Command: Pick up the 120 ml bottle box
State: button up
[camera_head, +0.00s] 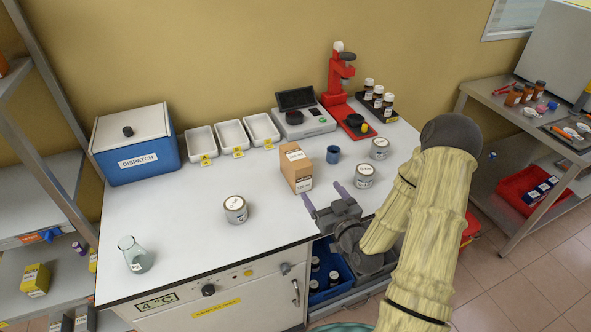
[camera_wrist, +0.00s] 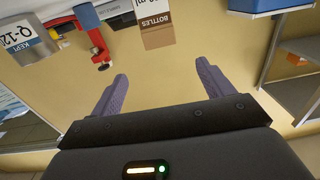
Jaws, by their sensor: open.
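The 120 ml bottle box (camera_head: 295,167) is a brown cardboard box with white labels, standing upright near the middle of the white worktop. In the wrist view the box (camera_wrist: 158,30), lettered "BOTTLES", shows at the top, beyond my fingertips and between their lines; its upper part is cut off by the frame. My gripper (camera_head: 322,195) is open and empty, just in front of the box and a little to its right, near the worktop's front edge. Its two purple fingers are spread apart in the wrist view (camera_wrist: 161,72). Nothing is between them.
A dark blue cup (camera_head: 333,154) and labelled cans (camera_head: 364,176) stand right of the box. Another can (camera_head: 235,209) and a flask (camera_head: 134,254) stand left. White trays (camera_head: 231,136) lie behind. A drawer with a blue bin (camera_head: 327,272) is open below my gripper.

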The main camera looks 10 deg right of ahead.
jog(key=shift+w+f+b, duration=0.25)
jog(key=shift+w+b, duration=0.35)
jog(key=shift+b, duration=1.5)
jog(key=shift+w+b, duration=0.1)
jog(key=shift+b, duration=0.35)
jog(key=b, duration=0.3)
jog(key=shift+w+a+b, duration=0.25)
jog(key=shift+w+b, duration=0.05)
jog(key=shift+b, duration=0.1)
jog(key=p, duration=0.2)
send_near(297, 157)
jog(key=x, duration=0.4)
jog(key=shift+w+f, duration=0.15)
jog(key=shift+w, duration=0.25)
jog(key=shift+p+x, duration=0.55)
jog(key=shift+x, duration=2.05)
jog(key=shift+a, duration=0.1)
